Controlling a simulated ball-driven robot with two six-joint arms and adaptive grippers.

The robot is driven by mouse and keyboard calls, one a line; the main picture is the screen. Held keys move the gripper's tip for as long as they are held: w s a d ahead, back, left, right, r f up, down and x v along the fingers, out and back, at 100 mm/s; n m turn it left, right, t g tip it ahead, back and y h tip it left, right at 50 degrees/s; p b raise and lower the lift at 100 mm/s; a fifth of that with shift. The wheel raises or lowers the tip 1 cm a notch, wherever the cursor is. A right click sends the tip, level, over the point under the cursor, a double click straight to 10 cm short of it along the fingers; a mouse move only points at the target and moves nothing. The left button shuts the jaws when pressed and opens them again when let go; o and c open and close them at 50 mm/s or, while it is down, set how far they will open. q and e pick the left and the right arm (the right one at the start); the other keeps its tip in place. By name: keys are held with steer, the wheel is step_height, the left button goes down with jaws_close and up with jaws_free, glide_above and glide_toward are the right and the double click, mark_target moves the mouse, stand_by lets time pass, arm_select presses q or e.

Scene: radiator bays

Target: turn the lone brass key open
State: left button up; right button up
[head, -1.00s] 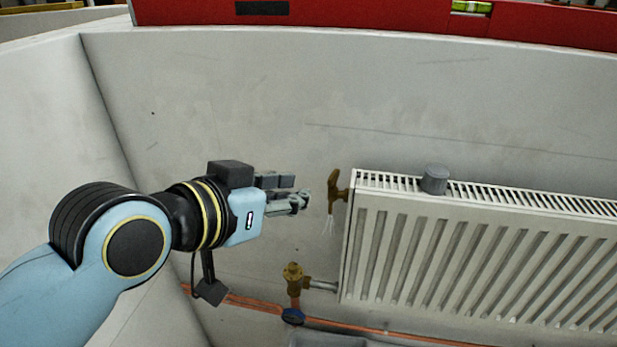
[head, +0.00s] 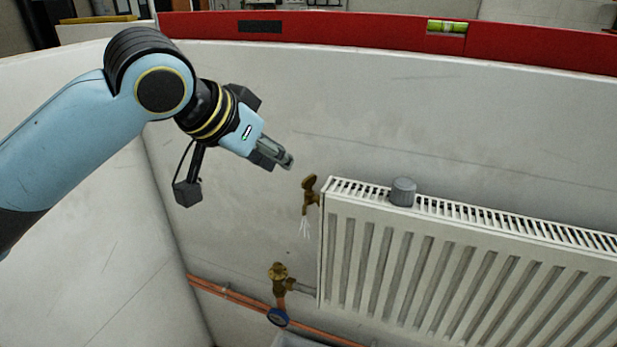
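The brass key (head: 309,183) sits on a small brass fitting at the upper left corner of the white radiator (head: 430,250). Thin white streaks (head: 305,228) come down from just below it. My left gripper (head: 287,160) is above and to the left of the key, apart from it, pointing down to the right. Its fingers look close together from this angle, and I cannot tell how far they are open. Nothing shows between them. My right gripper is not in view.
A grey knob (head: 402,192) stands on the radiator's top. A red spirit level (head: 350,28) lies along the wall top. The wall left of the key is bare.

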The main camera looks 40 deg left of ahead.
mark_target(308, 178)
arm_select(q)
steer(key=x, duration=0.6)
steer(key=p+x, duration=0.1)
steer(key=x, duration=0.2)
steer(key=shift+d, duration=0.25)
steer(key=shift+w+f, duration=0.2)
steer(key=shift+f, duration=0.05)
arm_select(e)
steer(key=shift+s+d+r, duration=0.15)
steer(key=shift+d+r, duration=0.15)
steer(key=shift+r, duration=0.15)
arm_select(q)
steer(key=shift+c, duration=0.2)
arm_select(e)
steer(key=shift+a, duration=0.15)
